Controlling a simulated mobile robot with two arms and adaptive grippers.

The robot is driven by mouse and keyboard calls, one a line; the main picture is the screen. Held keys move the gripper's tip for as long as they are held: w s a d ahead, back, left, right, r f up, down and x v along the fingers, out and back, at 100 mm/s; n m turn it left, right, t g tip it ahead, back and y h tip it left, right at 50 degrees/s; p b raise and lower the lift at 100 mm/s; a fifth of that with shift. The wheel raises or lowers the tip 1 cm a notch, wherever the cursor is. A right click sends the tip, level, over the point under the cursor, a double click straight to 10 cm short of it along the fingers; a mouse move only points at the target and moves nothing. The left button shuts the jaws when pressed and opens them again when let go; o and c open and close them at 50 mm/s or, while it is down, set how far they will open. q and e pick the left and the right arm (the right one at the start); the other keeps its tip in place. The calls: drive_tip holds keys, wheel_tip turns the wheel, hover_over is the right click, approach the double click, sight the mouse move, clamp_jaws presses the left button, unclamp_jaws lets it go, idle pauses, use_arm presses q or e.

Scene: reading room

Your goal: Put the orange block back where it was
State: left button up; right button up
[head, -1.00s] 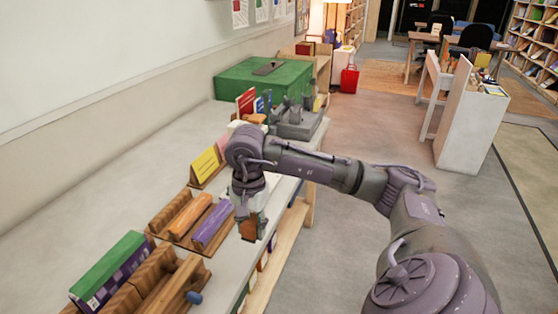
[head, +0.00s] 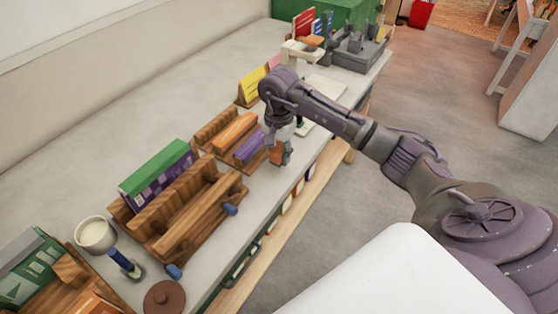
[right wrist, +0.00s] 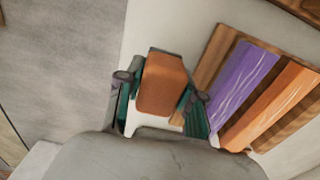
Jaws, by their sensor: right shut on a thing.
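My right gripper (head: 281,154) is shut on an orange block (head: 276,156), just off the right end of a small wooden rack (head: 209,131). In the right wrist view the orange block (right wrist: 163,84) sits between the two green-padded fingers. I cannot tell if its lower end touches the counter. The rack holds an orange bar (head: 234,132) and a purple bar (head: 249,147), side by side in slots; both also show in the right wrist view, right of the gripper. My left gripper is not in view.
On the counter (head: 150,85), a larger wooden rack (head: 185,222) with a green-and-purple book (head: 157,172) stands nearer. A white cup (head: 95,234), a blue-handled stamp (head: 126,263) and a brown disc (head: 164,298) are at the front. A yellow card (head: 252,85) stands behind.

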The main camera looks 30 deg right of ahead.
sight(279, 170)
wheel_tip(279, 170, down, 3)
drive_tip(key=shift+f+p, duration=0.15)
drive_tip(key=shift+p, duration=0.3)
drive_tip(key=shift+f, duration=0.35)
drive_tip(key=shift+f, duration=0.2)
drive_tip(key=o, duration=1)
drive_tip(key=shift+r, duration=0.15)
